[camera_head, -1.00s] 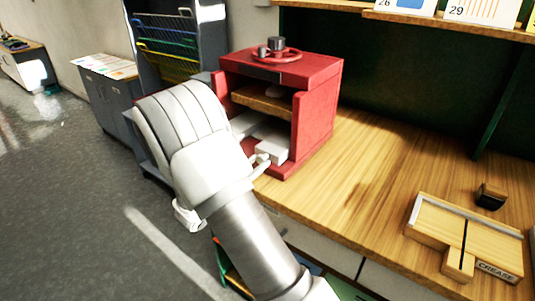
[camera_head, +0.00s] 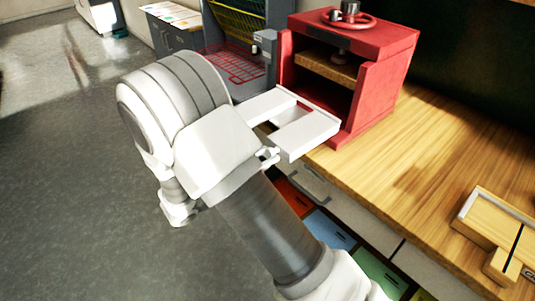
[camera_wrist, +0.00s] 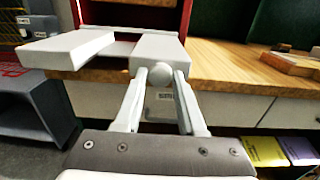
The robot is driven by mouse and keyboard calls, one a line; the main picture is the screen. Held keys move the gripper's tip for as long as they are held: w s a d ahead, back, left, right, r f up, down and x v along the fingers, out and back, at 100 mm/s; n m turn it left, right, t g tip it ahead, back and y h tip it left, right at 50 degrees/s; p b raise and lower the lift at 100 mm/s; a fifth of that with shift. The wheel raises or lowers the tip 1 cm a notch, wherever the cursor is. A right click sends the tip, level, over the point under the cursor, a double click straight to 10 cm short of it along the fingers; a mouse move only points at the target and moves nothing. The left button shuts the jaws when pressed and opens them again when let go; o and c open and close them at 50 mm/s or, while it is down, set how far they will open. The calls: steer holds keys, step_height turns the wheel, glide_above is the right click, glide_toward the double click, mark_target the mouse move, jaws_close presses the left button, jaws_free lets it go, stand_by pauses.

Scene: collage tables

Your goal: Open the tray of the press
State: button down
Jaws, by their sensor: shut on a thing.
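The red press (camera_head: 392,75) stands at the left end of the wooden table, with a red handwheel (camera_head: 347,20) on top and a wooden plate (camera_head: 327,68) inside. Its white tray (camera_head: 308,138) extends out of the front opening and overhangs the table edge. The tray also shows in the wrist view (camera_wrist: 155,48). My gripper (camera_head: 268,156) is at the tray's front, with its fingers closed around a small round white knob (camera_wrist: 161,75). Part of the tray is hidden behind my arm in the head view.
The wooden table (camera_head: 445,145) is clear to the right of the press, up to a wooden creasing board (camera_head: 495,235). A grey rack (camera_head: 240,35) with wire shelves stands left of the press. Open floor (camera_head: 60,180) lies left of my arm.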

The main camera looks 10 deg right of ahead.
steer(key=c, duration=0.5)
jaws_free()
steer(key=v, duration=1.7)
steer(key=shift+a+p, duration=0.2)
steer(key=shift+p, duration=0.1)
